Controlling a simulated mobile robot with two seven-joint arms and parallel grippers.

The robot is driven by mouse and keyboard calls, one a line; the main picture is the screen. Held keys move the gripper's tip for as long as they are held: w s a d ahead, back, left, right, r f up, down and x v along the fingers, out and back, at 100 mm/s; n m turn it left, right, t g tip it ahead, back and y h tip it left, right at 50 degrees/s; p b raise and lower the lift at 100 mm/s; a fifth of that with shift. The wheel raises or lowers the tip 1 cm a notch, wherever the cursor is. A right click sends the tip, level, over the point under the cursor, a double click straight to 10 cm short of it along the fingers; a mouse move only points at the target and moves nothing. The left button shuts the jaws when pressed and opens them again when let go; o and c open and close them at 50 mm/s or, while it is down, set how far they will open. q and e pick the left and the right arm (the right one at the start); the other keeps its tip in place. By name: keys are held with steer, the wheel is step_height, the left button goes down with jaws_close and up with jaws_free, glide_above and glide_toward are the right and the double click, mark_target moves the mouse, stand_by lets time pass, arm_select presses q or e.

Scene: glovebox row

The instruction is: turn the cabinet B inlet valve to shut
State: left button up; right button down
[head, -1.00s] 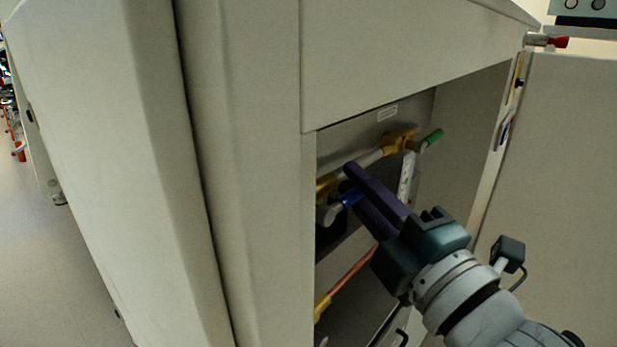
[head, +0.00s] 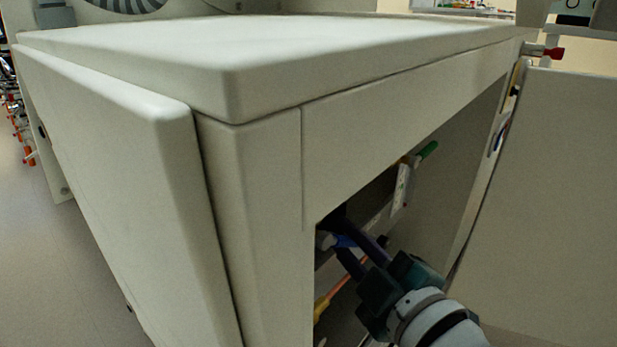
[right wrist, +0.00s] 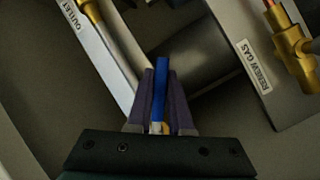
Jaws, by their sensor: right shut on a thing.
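The valve's blue lever (head: 346,241) is inside the open cabinet, partly hidden by my gripper and the cabinet's front frame. It also shows in the right wrist view as a narrow blue bar (right wrist: 161,92). My right gripper (head: 342,237) reaches in through the opening, its purple fingers shut on the blue lever, one on each side. In the right wrist view, the lever's end sticks out slightly past the fingertips. No inlet label is readable, and the valve body is mostly hidden. My left gripper is not in view.
A green handle (head: 428,150) and a white tag (head: 401,185) are above and right of my gripper. A copper pipe (head: 338,288) runs below. The cabinet's front frame (head: 270,230) stands close on the left; an open door panel (head: 560,200) is at the right. An OUTLET label (right wrist: 73,18) is nearby.

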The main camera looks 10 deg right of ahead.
steer(key=shift+s+a+f+m+g+p, duration=0.25)
steer(key=shift+m+g+p, duration=0.1)
steer(key=shift+m+p, duration=0.2)
steer(key=shift+s+a+f+m+g+p, duration=0.1)
steer(key=shift+a+m+g+p, duration=0.1)
steer(key=shift+m+g+p, duration=0.25)
steer(key=shift+s+a+f+m+g+y+p, duration=0.3)
steer(key=shift+s+a+m+g+y+p, duration=0.25)
steer(key=shift+m, duration=0.4)
steer(key=shift+s+a+f+m+g+y+p, duration=0.25)
steer(key=shift+a+m+g+p, duration=0.2)
steer(key=shift+m+p, duration=0.4)
steer(key=shift+s+a+f+m+g+y+p, duration=0.35)
steer(key=shift+a+m+p, duration=0.2)
steer(key=shift+m, duration=0.45)
steer(key=c, duration=0.8)
jaws_free()
steer(key=shift+c, duration=0.2)
